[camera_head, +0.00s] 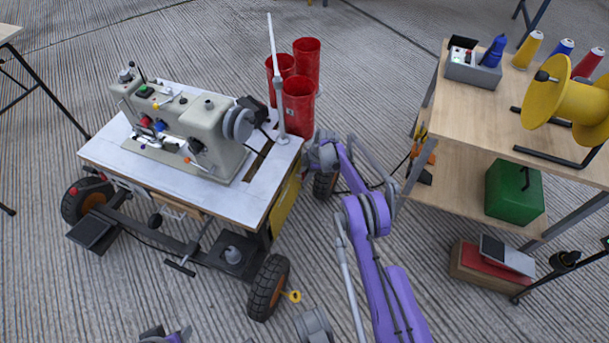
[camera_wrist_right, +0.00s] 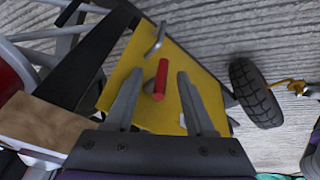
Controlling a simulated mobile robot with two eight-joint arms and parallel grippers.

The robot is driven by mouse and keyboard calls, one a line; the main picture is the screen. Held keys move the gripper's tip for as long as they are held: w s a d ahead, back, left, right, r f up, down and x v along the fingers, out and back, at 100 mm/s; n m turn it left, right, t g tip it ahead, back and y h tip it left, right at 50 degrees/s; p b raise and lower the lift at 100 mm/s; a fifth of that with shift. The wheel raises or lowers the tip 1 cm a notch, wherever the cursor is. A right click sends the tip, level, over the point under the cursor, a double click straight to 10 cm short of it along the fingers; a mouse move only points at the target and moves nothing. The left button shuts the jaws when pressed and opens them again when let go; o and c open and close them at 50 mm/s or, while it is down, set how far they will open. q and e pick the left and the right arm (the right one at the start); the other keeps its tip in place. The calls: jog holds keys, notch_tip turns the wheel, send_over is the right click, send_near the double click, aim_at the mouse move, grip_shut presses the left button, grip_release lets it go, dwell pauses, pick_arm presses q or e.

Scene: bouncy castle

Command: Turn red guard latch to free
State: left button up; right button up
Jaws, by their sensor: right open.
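The red latch (camera_wrist_right: 160,82) is a short red handle on the yellow guard plate (camera_wrist_right: 205,88) in the right wrist view. It stands between the two fingers of my right gripper (camera_wrist_right: 159,75), which is open. A gap shows on both sides of the latch. In the head view the yellow guard (camera_head: 284,209) is on the right side of the sewing machine cart (camera_head: 140,175). My right gripper (camera_head: 315,160) is beside that side, and the latch is hidden there. Only a small purple and grey part, perhaps of my left arm, shows at the bottom edge; no left fingers show.
A bent metal rod (camera_wrist_right: 155,40) sits on the guard just beyond the latch. A cart wheel (camera_wrist_right: 255,92) is at the right. Red bins (camera_head: 307,62) stand behind the cart. A workbench (camera_head: 475,110) with spools is at the right.

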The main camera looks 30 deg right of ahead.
jog(key=p+v, duration=0.2)
jog(key=v, duration=0.9)
jog(key=shift+p, duration=0.4)
